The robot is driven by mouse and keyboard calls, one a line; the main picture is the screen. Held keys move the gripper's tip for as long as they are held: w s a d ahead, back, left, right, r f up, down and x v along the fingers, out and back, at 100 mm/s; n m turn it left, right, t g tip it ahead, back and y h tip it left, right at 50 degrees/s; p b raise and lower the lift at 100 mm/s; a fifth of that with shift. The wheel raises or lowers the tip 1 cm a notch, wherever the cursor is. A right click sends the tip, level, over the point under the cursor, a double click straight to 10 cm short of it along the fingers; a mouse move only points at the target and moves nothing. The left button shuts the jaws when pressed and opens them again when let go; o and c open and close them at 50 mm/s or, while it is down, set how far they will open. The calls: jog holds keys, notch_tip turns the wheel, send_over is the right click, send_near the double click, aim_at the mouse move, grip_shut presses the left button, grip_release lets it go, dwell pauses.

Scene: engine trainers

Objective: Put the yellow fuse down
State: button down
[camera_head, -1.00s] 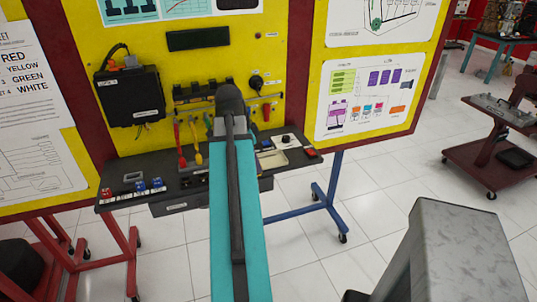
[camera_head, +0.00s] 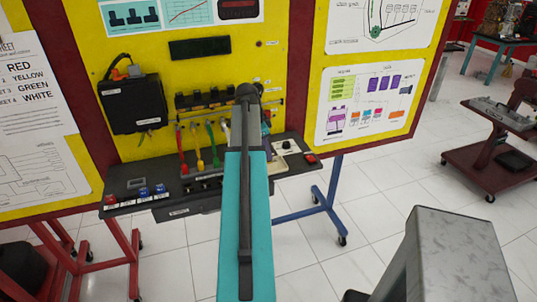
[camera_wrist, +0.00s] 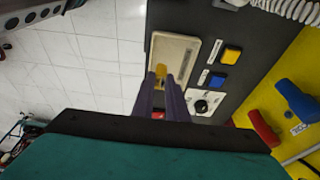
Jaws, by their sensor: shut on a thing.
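In the wrist view, the yellow fuse (camera_wrist: 161,71) is held at the tips of the two purple fingers of my gripper (camera_wrist: 161,82). It appears in front of a shallow beige tray (camera_wrist: 187,45) on the dark console shelf; the height of the fuse above the tray is hard to tell. The fingers are shut on the fuse.
The dark console shelf (camera_head: 150,206) runs below the yellow panel (camera_head: 190,75). Beside the tray are a yellow button (camera_wrist: 231,55), a blue button (camera_wrist: 217,80) and a dial (camera_wrist: 203,104). Red (camera_wrist: 263,129) and blue (camera_wrist: 295,100) connectors lie at the right. Tiled floor is at the left.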

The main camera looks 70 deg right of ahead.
jog(key=shift+d, duration=0.6)
jog(key=shift+d, duration=0.1)
jog(key=shift+w+d+f+p, duration=0.1)
jog(key=shift+d+f+p, duration=0.2)
jog(key=shift+f+p, duration=0.5)
jog(key=shift+d+f+p, duration=0.25)
jog(key=shift+f+p, duration=0.1)
jog(key=shift+f, duration=0.75)
jog(key=shift+f, duration=0.1)
jog(key=c, duration=1.7)
grip_release()
jog(key=shift+c, duration=0.2)
jog(key=b+v, duration=0.3)
jog(key=v, duration=0.9)
